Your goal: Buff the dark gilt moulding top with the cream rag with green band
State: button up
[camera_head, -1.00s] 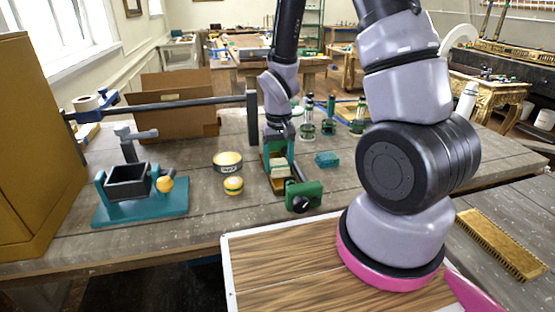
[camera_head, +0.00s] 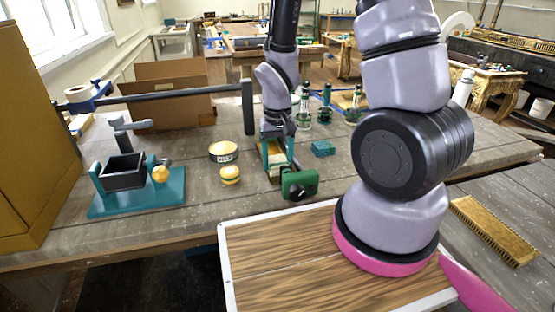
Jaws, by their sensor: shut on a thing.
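My gripper (camera_head: 277,137) points down at the far end of a small green vise (camera_head: 299,183) with a black knob, on the grey wooden bench. It is shut on a small cream cloth (camera_head: 277,157), which I take for the rag; its green band cannot be told apart from the teal vise parts. A narrow gold-brown piece (camera_head: 272,172), apparently the gilt moulding, lies in the vise under the cloth. The fingertips are too small and too hidden to see clearly, so I cannot tell whether the cloth touches the moulding top.
Left of the vise stand a yellow-lidded tin (camera_head: 223,151), a smaller yellow tin (camera_head: 230,175) and a teal stand with a dark pot (camera_head: 123,172). A brush (camera_head: 492,228) lies far right.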

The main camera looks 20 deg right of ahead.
jog(key=shift+r, duration=3)
jog(key=shift+r, duration=1.5)
